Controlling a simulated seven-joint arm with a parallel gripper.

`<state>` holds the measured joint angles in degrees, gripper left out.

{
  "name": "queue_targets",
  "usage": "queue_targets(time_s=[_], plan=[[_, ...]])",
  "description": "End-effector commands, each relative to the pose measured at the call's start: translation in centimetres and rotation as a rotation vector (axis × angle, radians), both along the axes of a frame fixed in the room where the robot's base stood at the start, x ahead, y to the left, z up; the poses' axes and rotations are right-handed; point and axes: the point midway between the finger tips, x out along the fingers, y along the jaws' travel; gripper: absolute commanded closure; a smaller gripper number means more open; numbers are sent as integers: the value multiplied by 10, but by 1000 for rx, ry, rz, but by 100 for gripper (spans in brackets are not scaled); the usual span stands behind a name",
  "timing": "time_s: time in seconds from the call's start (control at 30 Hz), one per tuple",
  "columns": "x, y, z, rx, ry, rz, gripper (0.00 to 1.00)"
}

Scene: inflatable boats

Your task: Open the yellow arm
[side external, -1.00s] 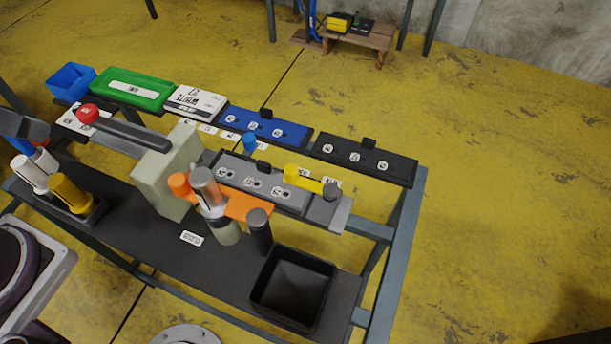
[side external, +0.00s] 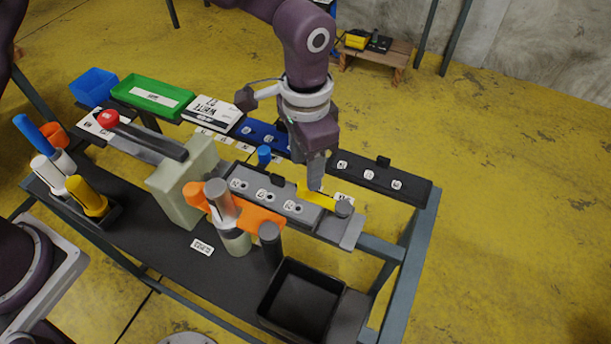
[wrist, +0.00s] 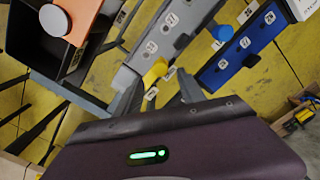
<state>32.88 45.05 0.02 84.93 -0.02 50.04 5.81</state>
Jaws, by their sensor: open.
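The yellow arm (side external: 317,198) is a short flat bar at the right end of a grey block (side external: 262,199) with numbered labels. Its right end meets a dark grey round cap (side external: 343,208). My gripper (side external: 314,182) points down over the yellow arm's left part. In the wrist view, the yellow piece (wrist: 155,73) shows between my two spread fingers (wrist: 160,88). The jaws are open. I cannot tell whether a finger touches the yellow arm, and the fingers hide part of it.
A blue block (side external: 262,134) and a black block (side external: 376,180) lie behind. A pale green block (side external: 184,185) is to the left.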

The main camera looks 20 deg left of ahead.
Motion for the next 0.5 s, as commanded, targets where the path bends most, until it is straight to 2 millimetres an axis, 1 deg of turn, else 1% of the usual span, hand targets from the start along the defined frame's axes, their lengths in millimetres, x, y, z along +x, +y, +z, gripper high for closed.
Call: queue_targets(time_s=[0.03,0.1,0.2,0.3,0.5], plan=[[-1,1,-11,3,4,1,53],[-1,1,-24,3,4,1,53],[0,1,-38,1,2,2,53],[0,1,-44,1,1,2,53],[0,1,-45,-1,-1,3,53]])
